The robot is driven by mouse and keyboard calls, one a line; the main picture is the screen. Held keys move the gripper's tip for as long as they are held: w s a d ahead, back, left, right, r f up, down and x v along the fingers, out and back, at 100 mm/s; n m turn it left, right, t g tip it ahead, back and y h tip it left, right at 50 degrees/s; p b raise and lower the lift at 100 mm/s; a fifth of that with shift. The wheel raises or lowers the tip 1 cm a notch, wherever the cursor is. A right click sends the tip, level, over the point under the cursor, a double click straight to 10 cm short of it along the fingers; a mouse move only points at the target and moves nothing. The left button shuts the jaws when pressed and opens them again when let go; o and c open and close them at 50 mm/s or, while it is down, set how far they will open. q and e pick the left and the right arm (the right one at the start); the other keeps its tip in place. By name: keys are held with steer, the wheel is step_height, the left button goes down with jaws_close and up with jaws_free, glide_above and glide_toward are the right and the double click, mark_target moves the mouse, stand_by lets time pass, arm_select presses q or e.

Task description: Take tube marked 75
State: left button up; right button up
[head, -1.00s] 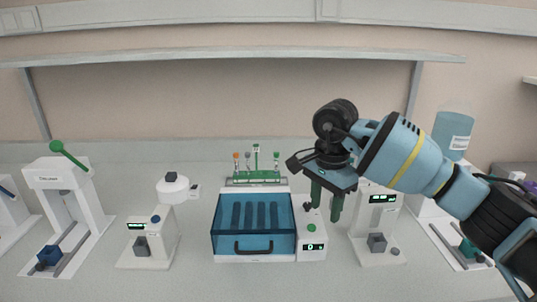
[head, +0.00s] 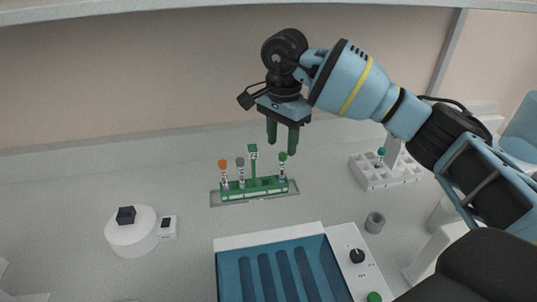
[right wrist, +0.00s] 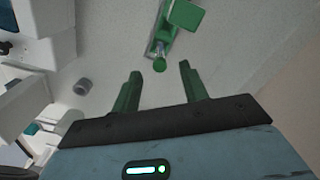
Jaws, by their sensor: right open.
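A green rack (head: 262,185) holds upright tubes in the head view. They are an orange-capped tube (head: 223,173), a grey-capped tube (head: 240,171) and a green-capped tube (head: 283,166). The numbers on their labels are too small to read. My right gripper (head: 282,142) is open and empty, fingers pointing down, and appears above the green-capped tube. In the right wrist view the green cap (right wrist: 159,65) shows beyond the gap between my open fingertips (right wrist: 159,72), with no visible contact. My left gripper is out of view.
A green sign (head: 253,150) stands up from the rack. A blue-lidded device (head: 335,233) is in front. A white tube rack (head: 376,180) with a teal-capped tube and a grey cylinder (head: 375,222) are to the right. A round white device (head: 130,238) stands at left.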

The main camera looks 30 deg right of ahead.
mark_target(284, 154)
steer(key=shift+w, duration=0.2)
steer(key=shift+s, duration=0.15)
steer(key=shift+s+f, duration=0.15)
steer(key=shift+f, duration=1.05)
steer(key=shift+d+f, duration=0.1)
steer(key=shift+f, duration=0.15)
steer(key=f, duration=0.3)
steer(key=shift+d+f+p, duration=0.2)
steer(key=shift+p, duration=0.2)
steer(key=shift+f, duration=0.65)
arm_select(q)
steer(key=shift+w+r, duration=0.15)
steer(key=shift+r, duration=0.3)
